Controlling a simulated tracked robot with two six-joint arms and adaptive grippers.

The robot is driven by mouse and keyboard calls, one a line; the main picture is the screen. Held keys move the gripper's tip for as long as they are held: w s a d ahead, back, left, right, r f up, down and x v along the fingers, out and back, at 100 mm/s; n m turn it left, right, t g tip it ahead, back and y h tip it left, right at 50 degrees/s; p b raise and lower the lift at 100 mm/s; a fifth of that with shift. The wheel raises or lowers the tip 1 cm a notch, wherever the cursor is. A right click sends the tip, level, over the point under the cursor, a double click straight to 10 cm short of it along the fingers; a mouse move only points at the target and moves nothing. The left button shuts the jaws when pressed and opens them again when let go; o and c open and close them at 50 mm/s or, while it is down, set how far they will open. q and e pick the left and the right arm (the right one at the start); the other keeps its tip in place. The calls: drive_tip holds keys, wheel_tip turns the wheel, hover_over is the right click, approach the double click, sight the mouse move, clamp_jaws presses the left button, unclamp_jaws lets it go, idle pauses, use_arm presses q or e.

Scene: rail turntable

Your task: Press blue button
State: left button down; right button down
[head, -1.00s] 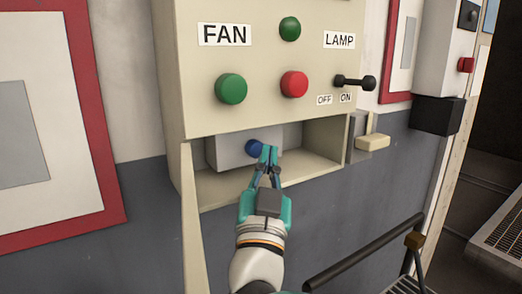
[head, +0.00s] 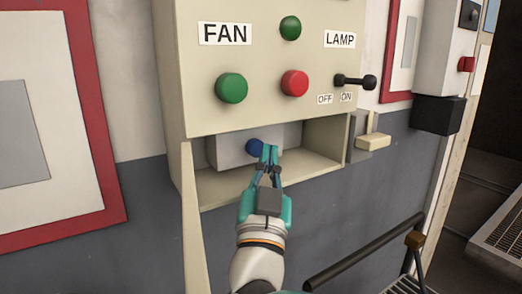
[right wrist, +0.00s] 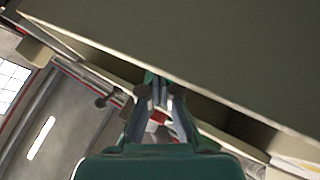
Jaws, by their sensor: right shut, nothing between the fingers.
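The blue button (head: 254,147) sits on a grey box (head: 228,152) inside the open recess below the panel. My right gripper (head: 268,150) is shut and empty, with its fingertips right at the button's right side in the head view. The fingertips cover part of the button, and I cannot tell whether they touch it. In the right wrist view the gripper (right wrist: 158,100) reaches under the panel's edge, and the button cannot be made out there. My left gripper is not in view.
The cream panel (head: 262,65) above the recess carries a green button (head: 231,88), a red button (head: 294,83), a smaller green button (head: 290,28) and a black lamp lever (head: 355,82). An open flap (head: 193,225) hangs at the recess's left. A dark rail (head: 365,253) stands at lower right.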

drive_tip(key=shift+w+a+r, duration=0.1)
drive_tip(key=shift+w+a, duration=0.35)
drive_tip(key=shift+w, duration=0.05)
idle(0.9)
drive_tip(key=shift+r, duration=0.25)
idle(0.7)
drive_tip(key=shift+s+f+b, duration=0.1)
drive_tip(key=shift+f+b, duration=0.15)
drive_tip(key=shift+b, duration=0.25)
drive_tip(key=shift+s+d, duration=0.1)
drive_tip(key=shift+d, duration=0.05)
drive_tip(key=shift+s+d, duration=0.15)
drive_tip(key=shift+s, duration=0.1)
